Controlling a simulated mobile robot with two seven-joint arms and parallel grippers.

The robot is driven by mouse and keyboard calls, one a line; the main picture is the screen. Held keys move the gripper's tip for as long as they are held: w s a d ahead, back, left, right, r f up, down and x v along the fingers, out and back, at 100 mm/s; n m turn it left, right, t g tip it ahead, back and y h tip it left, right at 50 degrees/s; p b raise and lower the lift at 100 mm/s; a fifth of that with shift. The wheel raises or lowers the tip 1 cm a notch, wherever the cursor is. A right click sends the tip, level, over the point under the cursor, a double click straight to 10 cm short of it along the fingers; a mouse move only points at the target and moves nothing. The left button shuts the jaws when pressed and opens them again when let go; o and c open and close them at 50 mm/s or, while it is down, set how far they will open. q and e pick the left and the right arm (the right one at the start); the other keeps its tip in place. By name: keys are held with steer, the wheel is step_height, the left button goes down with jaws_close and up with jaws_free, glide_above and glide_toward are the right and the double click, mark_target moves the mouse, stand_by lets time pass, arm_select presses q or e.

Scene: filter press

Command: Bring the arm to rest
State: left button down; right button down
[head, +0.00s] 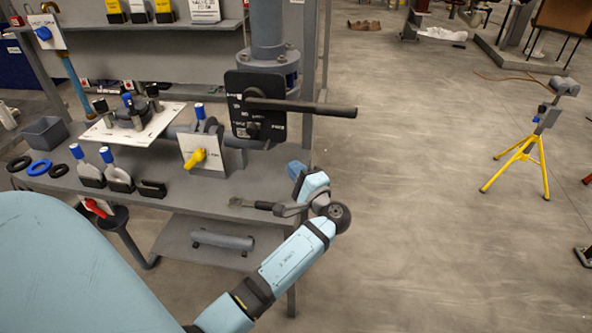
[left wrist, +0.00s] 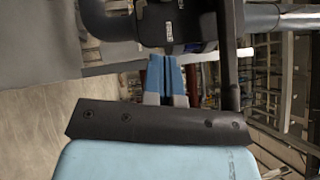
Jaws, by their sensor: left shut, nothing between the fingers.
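My left arm reaches in from the lower left of the head view. Its gripper (head: 297,169) is at the right end of the workbench, below the long dark lever (head: 315,108). The blue fingers are shut with nothing between them, and they show close together in the left wrist view (left wrist: 166,76). I cannot tell from the head view how far the gripper stands from the bench edge. My right gripper is in neither view.
The grey workbench (head: 225,187) holds a white plate with fittings (head: 133,123), a yellow-handled valve (head: 195,159), spray bottles (head: 113,165) and a grey bin (head: 46,133). A yellow tripod stand (head: 523,155) stands on the right. The floor between is clear.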

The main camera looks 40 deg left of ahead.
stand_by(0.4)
arm_select(q)
steer(key=s+d+f+m+t+h+p, duration=0.1)
steer(key=s+d+f+m+t+h, duration=0.2)
steer(key=f+h, duration=0.4)
steer(key=s+d+f+t+h+p, duration=0.1)
steer(key=s+d+f+h+p, duration=0.1)
steer(key=s+d+f+h, duration=0.45)
steer(key=s+d+f+n+h+p, duration=0.1)
steer(key=s+d+f+n+h, duration=0.1)
steer(key=s+d+h, duration=0.2)
steer(key=s+d+f+n+t+h, duration=0.1)
steer(key=s+d+n+h, duration=0.2)
steer(key=s+d+h, duration=0.2)
steer(key=s+d, duration=0.3)
steer(key=s, duration=0.1)
steer(key=shift+d+f+p, duration=0.3)
steer(key=shift+f+p, duration=0.05)
steer(key=shift+p, duration=0.05)
